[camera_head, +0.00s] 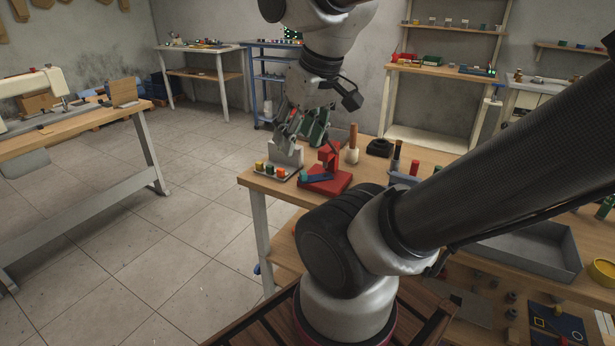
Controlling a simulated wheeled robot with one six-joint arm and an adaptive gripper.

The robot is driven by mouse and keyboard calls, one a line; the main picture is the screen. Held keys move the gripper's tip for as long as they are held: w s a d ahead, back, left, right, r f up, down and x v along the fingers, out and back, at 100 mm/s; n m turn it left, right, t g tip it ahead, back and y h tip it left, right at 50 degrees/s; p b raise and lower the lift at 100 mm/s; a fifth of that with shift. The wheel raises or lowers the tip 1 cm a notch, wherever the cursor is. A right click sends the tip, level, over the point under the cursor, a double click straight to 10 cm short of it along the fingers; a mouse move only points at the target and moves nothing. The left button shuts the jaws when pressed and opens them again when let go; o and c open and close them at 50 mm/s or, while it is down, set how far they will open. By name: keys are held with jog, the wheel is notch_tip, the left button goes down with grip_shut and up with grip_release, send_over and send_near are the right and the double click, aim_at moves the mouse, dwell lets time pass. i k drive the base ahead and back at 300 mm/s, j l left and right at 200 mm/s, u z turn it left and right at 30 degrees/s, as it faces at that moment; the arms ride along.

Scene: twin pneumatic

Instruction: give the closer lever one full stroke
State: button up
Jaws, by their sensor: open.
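A red bench device (326,178) stands near the left end of the wooden workbench, with an upright red part and a blue piece low at its left. A green device (316,130) stands behind it, partly hidden by my gripper. Each may carry a lever, but I cannot make out a lever clearly on either. My gripper (290,136) is open and points down over the bench's left end, up and left of the red device. It holds nothing that I can see. Whether its fingers touch anything below cannot be told.
A grey plate (276,173) with yellow, green and orange knobs lies left of the red device. A wooden-handled tool (353,145) and a black object (379,147) stand to the right. A grey tray (530,252) is farther right. My arm crosses the bench's middle.

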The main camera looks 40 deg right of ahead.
aim_at(325, 135)
jog(key=z, duration=0.95)
